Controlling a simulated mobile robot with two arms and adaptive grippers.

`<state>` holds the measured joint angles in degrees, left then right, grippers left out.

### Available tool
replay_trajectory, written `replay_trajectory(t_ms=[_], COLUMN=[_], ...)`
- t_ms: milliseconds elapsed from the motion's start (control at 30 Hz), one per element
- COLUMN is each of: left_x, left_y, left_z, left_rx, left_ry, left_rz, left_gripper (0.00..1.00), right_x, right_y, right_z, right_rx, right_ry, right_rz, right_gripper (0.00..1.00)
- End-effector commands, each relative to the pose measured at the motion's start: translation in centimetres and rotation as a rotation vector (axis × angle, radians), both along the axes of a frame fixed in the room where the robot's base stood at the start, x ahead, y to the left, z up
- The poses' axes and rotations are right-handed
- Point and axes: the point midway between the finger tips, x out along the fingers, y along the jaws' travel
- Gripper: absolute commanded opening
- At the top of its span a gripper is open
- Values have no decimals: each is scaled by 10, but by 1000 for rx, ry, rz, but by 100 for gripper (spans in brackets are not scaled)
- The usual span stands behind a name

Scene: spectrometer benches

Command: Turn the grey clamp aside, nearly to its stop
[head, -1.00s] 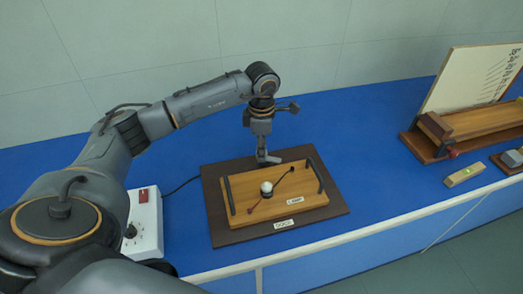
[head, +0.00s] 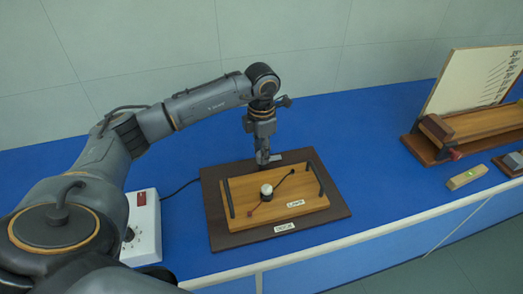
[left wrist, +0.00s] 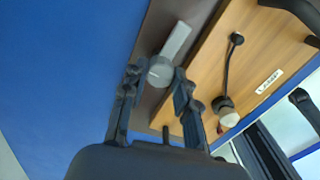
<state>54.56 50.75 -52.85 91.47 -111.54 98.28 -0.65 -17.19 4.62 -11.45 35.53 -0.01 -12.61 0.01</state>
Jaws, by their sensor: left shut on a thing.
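The grey clamp (left wrist: 178,40) shows in the left wrist view as a round hub with a flat bar pointing up and right. In the head view its bar (head: 277,157) shows just right of my fingertips, at the back edge of the dark board (head: 328,214). My left gripper (left wrist: 157,76) has its fingers on both sides of the round hub and is shut on it. In the head view the left gripper (head: 262,160) points straight down at the clamp. The bar lies over the dark board, beside the wooden lid (head: 240,190). My right gripper is in neither view.
A white knob (head: 266,189) with a thin dark rod stands on the lid, near a lamp label (head: 295,203). A white box with a red switch (head: 142,198) stands left. A wooden stand (head: 470,122) is at right. Blue bench between is free.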

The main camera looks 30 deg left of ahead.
Motion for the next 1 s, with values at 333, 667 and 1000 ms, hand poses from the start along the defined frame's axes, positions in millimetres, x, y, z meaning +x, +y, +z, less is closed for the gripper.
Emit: replay_trajectory(t_ms=[333, 667, 1000], left_x=[0, 0, 1], left_y=[0, 0, 0], left_z=[1, 1, 52], left_rx=[0, 0, 0], left_ry=[-1, -1, -6], left_rz=[0, -1, -1], left_gripper=[48, 52, 52], right_x=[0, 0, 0], right_y=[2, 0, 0], right_z=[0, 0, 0], right_rx=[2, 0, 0], right_ry=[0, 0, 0], right_rz=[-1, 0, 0], right_gripper=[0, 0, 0])
